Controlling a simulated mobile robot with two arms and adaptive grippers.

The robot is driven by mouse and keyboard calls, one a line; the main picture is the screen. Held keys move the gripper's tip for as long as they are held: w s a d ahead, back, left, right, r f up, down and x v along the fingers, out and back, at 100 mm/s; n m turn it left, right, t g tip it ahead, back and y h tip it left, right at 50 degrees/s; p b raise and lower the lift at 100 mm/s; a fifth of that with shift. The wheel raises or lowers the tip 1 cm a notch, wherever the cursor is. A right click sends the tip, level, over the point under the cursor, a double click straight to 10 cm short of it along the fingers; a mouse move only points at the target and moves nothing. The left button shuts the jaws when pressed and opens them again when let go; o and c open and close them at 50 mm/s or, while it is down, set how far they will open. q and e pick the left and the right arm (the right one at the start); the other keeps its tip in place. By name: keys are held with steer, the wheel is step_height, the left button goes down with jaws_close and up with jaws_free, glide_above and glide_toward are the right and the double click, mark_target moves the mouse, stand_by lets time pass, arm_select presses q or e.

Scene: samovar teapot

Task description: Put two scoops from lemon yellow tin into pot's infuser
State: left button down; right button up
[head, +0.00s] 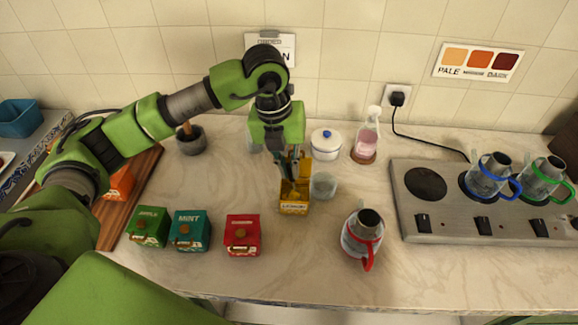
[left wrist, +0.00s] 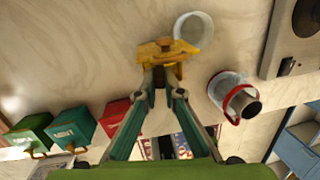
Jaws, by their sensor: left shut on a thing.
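The lemon yellow tin (head: 294,208) stands on the counter, its label facing me, with a yellow part raised behind the label. My left gripper (head: 291,172) reaches down over it, fingers together on a yellow part that seems to be the lid. In the left wrist view the fingertips (left wrist: 160,68) meet this yellow part (left wrist: 170,48). The tin's inside is mostly hidden. A glass pot with a red handle (head: 361,236) and a dark top opening stands to its right, also in the left wrist view (left wrist: 234,98). I cannot make out a scoop. My right gripper is out of view.
Red (head: 242,236), mint (head: 190,231) and green (head: 148,227) tins stand left. A glass cup (head: 323,186) is close right of the lemon tin. Behind are a white jar (head: 326,146) and pink bottle (head: 367,140). The hob (head: 450,215) holds two pots. The front counter is clear.

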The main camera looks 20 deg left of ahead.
arm_select(q)
steer(key=shift+r+p, duration=2.55)
steer(key=shift+r, duration=2.1)
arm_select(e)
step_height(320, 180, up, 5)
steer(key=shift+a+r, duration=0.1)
